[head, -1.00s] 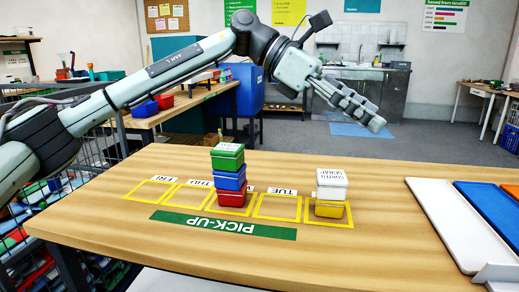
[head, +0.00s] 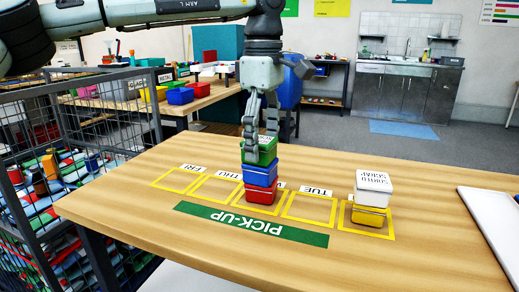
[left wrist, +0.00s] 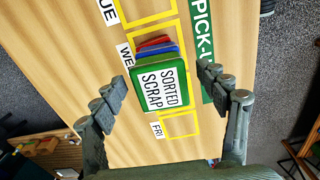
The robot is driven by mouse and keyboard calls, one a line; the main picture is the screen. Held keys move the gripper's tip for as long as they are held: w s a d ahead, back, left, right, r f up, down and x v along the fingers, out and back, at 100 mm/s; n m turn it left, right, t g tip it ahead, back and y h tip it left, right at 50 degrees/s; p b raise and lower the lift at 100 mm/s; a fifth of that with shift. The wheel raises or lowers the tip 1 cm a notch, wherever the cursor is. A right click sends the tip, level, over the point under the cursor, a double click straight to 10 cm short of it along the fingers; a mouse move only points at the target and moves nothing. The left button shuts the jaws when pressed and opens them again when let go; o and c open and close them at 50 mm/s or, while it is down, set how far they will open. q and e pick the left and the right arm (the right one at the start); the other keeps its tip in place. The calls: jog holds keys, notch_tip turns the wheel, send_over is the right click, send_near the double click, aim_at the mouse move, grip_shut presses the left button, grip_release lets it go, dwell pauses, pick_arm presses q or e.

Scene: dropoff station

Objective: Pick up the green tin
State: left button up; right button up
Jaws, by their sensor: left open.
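The green tin (head: 266,152) is the top of a stack on the table, on a blue tin (head: 260,174) and a red tin (head: 261,194). In the left wrist view the green tin (left wrist: 160,87) shows its white "SORTED SCRAP" label. My left gripper (head: 261,150) points down over the stack, its fingers partly covering the green tin. In the left wrist view my left gripper (left wrist: 160,92) is open, one finger on each side of the green tin, with gaps between. My right gripper is not in view.
A white tin (head: 373,187) on a yellow tin (head: 368,215) stands in a marked square to the right. The green PICK-UP strip (head: 250,223) lies in front of the stack. A white tray (head: 497,215) is at the right edge. A wire cage of items (head: 75,165) stands left.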

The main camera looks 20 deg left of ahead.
pick_arm(q)
jog(key=shift+f, duration=0.45)
jog(key=shift+c, duration=0.2)
jog(key=c, duration=1.2)
jog(key=shift+c, duration=0.3)
jog(key=shift+r, duration=0.15)
